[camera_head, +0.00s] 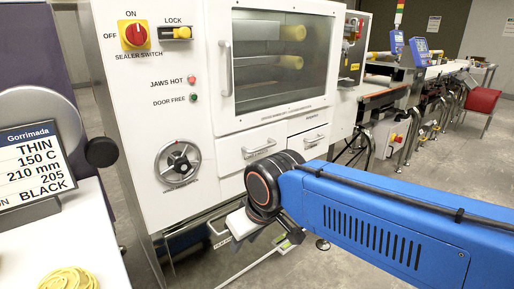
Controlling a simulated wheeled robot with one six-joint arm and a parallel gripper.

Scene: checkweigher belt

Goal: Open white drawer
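The white machine front has a white drawer (238,155) with a grey bar handle, below the window. A second, smaller white drawer front (308,148) with a similar handle is to its right. Both look shut. My blue arm comes in from the right and ends in a black joint with an orange ring, in front of the lower machine. My gripper (272,243) hangs below that joint, lower than both drawer handles and apart from them. Its fingers are partly hidden and small, so their opening is unclear. The joint covers part of the panel under the drawers.
A handwheel (178,163) sits left of the drawers. A red sealer switch (134,34) and a lock knob (177,32) are above. A windowed door (280,60) has a vertical handle. A white table (75,240) with yellow cord (68,281) stands at front left.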

